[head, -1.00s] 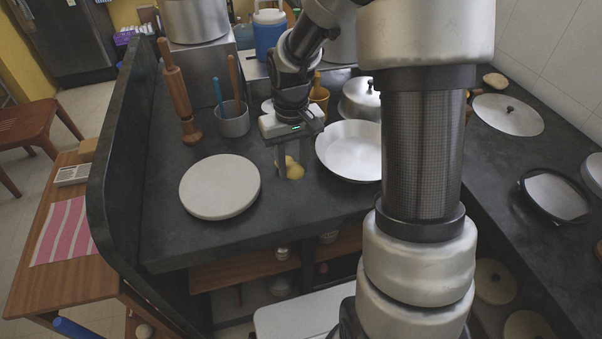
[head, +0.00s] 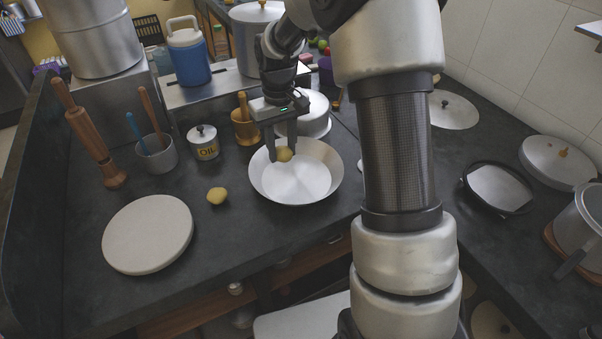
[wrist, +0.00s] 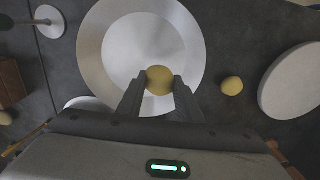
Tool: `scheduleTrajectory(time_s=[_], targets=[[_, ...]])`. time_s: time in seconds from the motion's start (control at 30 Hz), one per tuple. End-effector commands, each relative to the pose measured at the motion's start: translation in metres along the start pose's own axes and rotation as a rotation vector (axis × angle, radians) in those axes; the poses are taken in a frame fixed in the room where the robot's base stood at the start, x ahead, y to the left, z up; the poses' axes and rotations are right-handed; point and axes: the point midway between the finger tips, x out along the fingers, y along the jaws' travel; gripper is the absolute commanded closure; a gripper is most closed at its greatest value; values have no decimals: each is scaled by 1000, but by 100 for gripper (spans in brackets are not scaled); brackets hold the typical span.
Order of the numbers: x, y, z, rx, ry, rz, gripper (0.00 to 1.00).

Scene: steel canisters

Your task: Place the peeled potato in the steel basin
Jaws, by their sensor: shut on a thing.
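My gripper (head: 281,155) is shut on a round yellow potato (head: 284,154) and holds it over the back left part of the steel basin (head: 263,186). The basin is a wide, shallow, shiny pan on the dark counter. In the wrist view the potato (wrist: 160,80) sits between the two fingertips, with the basin (wrist: 95,50) behind it. The potato seems to be above the basin's floor; the exact height is hard to tell. A second yellow potato (head: 217,196) lies on the counter left of the basin and also shows in the wrist view (wrist: 232,86).
A round white board (head: 148,234) lies at front left. The counter between board and basin is mostly clear.

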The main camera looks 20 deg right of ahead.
Motion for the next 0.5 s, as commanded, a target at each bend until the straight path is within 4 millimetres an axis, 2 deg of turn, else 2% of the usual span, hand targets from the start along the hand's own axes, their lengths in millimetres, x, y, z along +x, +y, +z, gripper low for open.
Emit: scheduleTrajectory(time_s=[0.03,0.2,0.37,0.5], targets=[[14,-1,2,-1,-6,-1,96],[42,0,1,0,-3,-1,96],[53,0,1,0,-1,0,96],[71,0,1,0,-4,-1,96]])
